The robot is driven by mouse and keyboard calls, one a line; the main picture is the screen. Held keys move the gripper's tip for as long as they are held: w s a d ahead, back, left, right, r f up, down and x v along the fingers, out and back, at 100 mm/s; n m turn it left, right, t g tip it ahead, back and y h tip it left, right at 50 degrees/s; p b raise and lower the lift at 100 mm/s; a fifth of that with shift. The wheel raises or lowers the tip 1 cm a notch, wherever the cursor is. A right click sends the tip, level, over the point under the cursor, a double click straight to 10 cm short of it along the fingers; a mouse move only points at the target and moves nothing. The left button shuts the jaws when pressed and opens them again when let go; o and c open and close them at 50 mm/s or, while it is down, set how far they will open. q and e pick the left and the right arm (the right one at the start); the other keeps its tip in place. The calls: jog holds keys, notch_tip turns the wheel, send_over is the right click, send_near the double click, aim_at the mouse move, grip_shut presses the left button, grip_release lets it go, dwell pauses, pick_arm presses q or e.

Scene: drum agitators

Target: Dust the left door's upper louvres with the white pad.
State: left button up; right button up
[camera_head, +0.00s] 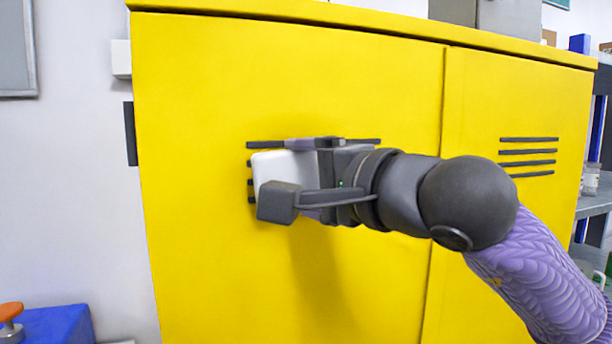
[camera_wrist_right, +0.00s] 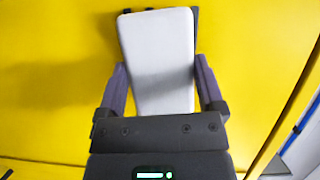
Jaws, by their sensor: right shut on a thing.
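The white pad (camera_head: 283,168) is held in my right gripper (camera_head: 288,175), flat in front of the left yellow door (camera_head: 215,80). The left door's upper louvres (camera_head: 265,145) are dark horizontal slots; the pad and gripper hide most of them, with ends showing at left and top right. In the wrist view the pad (camera_wrist_right: 162,60) sits between both fingers, its far end over the dark slots. I cannot tell for certain whether the pad touches the door. My left gripper is not in view.
The right door (camera_head: 500,90) has its own louvres (camera_head: 528,157). A grey shelf (camera_head: 597,200) stands at the far right. A blue box (camera_head: 55,325) with an orange-topped object (camera_head: 10,313) is at the lower left. The door around the louvres is bare.

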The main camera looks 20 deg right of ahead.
jog(key=shift+w, duration=0.85)
jog(key=shift+w+d, duration=0.1)
jog(key=shift+d, duration=2.1)
jog(key=d, duration=0.7)
jog(key=shift+a, duration=5.8)
